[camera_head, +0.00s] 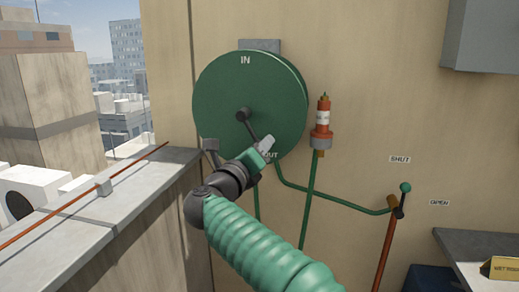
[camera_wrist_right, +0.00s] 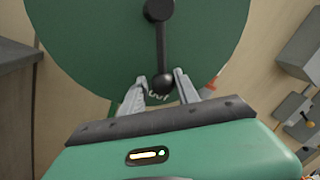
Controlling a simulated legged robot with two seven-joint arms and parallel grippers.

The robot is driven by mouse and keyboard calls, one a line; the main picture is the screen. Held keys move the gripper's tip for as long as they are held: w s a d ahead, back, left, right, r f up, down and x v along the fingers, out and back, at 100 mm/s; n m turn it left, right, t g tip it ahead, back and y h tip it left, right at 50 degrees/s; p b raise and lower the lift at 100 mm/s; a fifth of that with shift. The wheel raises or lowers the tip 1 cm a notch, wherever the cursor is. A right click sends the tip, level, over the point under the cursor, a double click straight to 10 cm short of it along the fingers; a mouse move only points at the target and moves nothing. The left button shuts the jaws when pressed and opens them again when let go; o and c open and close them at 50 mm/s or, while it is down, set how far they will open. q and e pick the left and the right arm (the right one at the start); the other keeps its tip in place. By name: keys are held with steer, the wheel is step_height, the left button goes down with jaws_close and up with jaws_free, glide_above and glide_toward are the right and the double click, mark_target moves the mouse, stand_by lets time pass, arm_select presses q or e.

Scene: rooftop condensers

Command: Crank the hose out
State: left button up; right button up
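The green hose reel (camera_head: 225,90) is mounted on the wall, with IN at its top and a partly hidden OUT label (camera_head: 271,156) at its bottom. Its black crank arm (camera_wrist_right: 160,45) points down from the hub (camera_head: 243,114) to a dark round knob (camera_wrist_right: 163,84). My right gripper (camera_head: 268,146) is in front of the reel's lower part. In the wrist view its two grey fingers (camera_wrist_right: 160,80) stand apart, one on each side of the knob, with gaps visible. The green hose (camera_head: 310,195) hangs below the reel. My left gripper is out of view.
An orange nozzle (camera_head: 322,118) sits in a holder right of the reel. A valve lever (camera_head: 403,195) on an orange pipe (camera_head: 384,245) stands farther right, near SHUT and OPEN labels. A parapet (camera_head: 95,205) runs at left; a grey box (camera_head: 482,36) hangs upper right.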

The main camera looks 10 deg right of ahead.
steer(key=v, duration=0.7)
steer(key=shift+s+a+b, duration=0.2)
steer(key=shift+b, duration=0.25)
steer(key=shift+f, duration=0.15)
